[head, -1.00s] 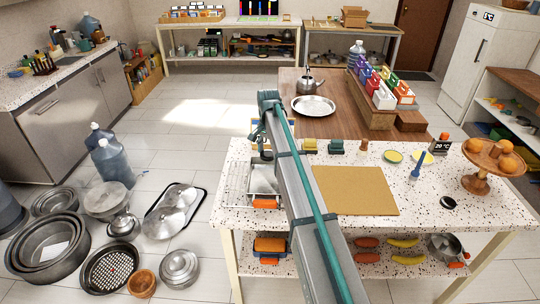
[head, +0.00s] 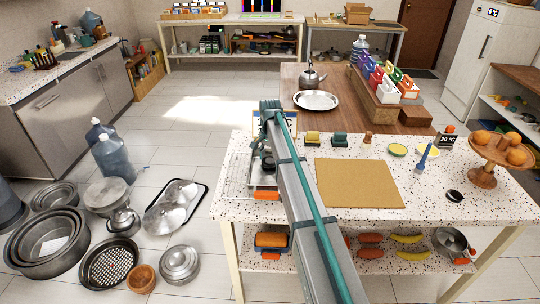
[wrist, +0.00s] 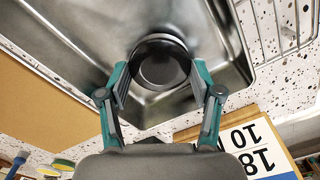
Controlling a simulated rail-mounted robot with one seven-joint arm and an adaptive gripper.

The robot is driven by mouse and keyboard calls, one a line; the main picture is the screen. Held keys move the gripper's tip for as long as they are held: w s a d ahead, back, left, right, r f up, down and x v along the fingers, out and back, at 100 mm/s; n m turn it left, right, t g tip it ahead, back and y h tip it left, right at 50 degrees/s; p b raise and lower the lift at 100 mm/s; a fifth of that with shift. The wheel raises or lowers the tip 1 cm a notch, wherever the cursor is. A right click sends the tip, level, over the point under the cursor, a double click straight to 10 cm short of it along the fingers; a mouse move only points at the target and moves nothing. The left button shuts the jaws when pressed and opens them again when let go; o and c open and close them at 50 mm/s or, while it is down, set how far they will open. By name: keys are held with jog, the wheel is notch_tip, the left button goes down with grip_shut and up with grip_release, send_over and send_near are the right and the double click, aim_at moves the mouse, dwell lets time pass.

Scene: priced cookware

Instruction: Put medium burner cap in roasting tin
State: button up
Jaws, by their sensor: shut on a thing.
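My gripper (wrist: 160,84) is shut on a round black burner cap (wrist: 161,64), one finger on each side of it. The wrist view looks down past the cap onto the grey metal roasting tin (wrist: 75,22), with the cap over the inside of the tin near one wall. I cannot tell whether the cap touches the tin floor. In the head view the tin (head: 262,181) sits at the left of the speckled counter, partly hidden by my arm. Dark parts of the gripper and cap (head: 267,163) show just above it.
A wire rack (head: 237,176) lies beside the tin. A price sign (wrist: 252,150) stands close behind it. A tan board (head: 358,183) lies to the right. Another small black disc (head: 454,196) and a wooden stand with orange fruit (head: 484,177) are at the counter's right.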

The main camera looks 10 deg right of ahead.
jog(key=shift+f, duration=0.3)
jog(key=o, duration=1.3)
jog(key=shift+c, duration=0.2)
jog(key=shift+o, duration=0.6)
notch_tip(320, 180, up, 5)
jog(key=p, duration=0.2)
jog(key=shift+p, duration=0.4)
